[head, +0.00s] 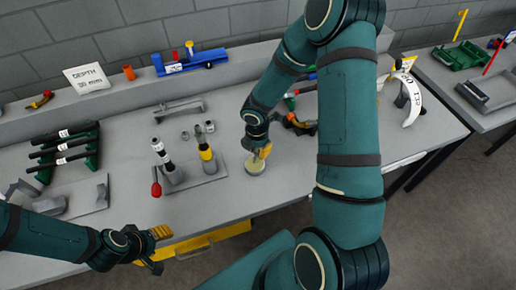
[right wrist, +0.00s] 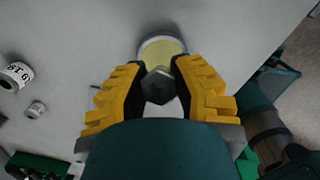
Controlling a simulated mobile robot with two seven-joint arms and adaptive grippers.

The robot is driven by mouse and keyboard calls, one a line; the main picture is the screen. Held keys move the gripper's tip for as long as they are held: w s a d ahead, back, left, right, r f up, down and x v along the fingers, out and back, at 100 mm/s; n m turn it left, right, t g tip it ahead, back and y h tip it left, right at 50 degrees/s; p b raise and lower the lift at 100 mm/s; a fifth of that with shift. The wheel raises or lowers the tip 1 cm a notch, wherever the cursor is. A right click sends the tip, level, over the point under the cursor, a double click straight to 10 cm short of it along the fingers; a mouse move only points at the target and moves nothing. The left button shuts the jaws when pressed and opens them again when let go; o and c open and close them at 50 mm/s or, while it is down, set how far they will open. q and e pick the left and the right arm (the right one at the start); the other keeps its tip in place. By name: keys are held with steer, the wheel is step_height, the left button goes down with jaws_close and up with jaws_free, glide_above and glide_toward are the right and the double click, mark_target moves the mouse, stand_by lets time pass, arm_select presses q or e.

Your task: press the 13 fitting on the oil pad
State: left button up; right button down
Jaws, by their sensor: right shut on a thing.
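My right gripper (head: 263,151) is shut on a grey hex fitting (right wrist: 158,87), which shows between its yellow fingers in the right wrist view. No size mark is readable on the fitting. The oil pad (head: 254,168) is a small round dish with a pale yellow top on the grey bench. It also shows in the right wrist view (right wrist: 162,44), just beyond the fingertips. The gripper is right over the pad's back edge; I cannot tell whether the fitting touches it. My left gripper (head: 156,250) is open and empty by the bench's front edge.
A "DEPTH" card (head: 86,78) stands on the back ledge. A white curved gauge (head: 411,98) is at right.

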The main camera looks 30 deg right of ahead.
steer(key=shift+f+b, duration=0.55)
steer(key=shift+f, duration=0.15)
stand_by(1.5)
steer(key=shift+r+p, duration=3.1)
steer(key=shift+r, duration=0.5)
steer(key=shift+f, duration=0.1)
steer(key=shift+s, duration=0.1)
